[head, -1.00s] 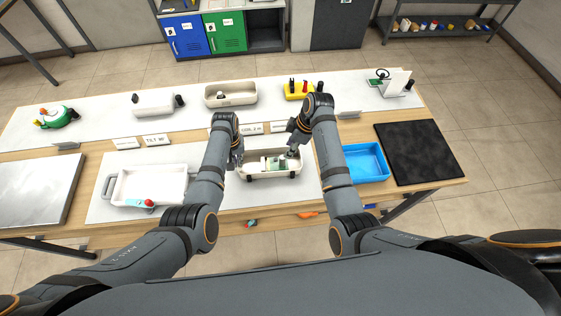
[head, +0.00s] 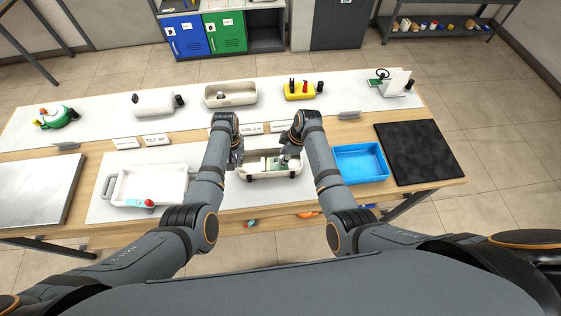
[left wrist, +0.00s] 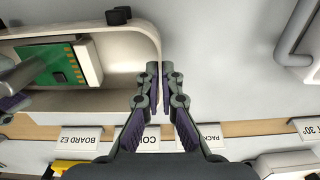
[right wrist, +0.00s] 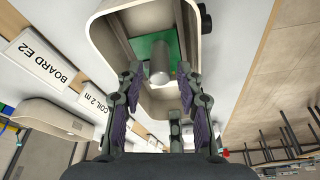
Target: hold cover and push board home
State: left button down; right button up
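The cream cover (head: 270,178) lies hollow side up on the front mat, with a green board (head: 257,164) inside. The left wrist view shows the board (left wrist: 45,62) and the cover's curved wall (left wrist: 148,38). My left gripper (head: 237,158) is at the cover's left end, fingers close together on its wall (left wrist: 160,72). My right gripper (head: 287,158) is over the cover's right part. Its fingers (right wrist: 158,72) are apart, with a grey cylinder (right wrist: 160,62) showing between them over the board (right wrist: 150,42). Whether they touch it is hidden.
Behind stand another cream shell (head: 230,101), a white unit (head: 153,104) and a yellow block (head: 299,95). Label cards line the middle.

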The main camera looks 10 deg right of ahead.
grip_shut()
jog(key=shift+a, duration=0.8)
dwell(0.5)
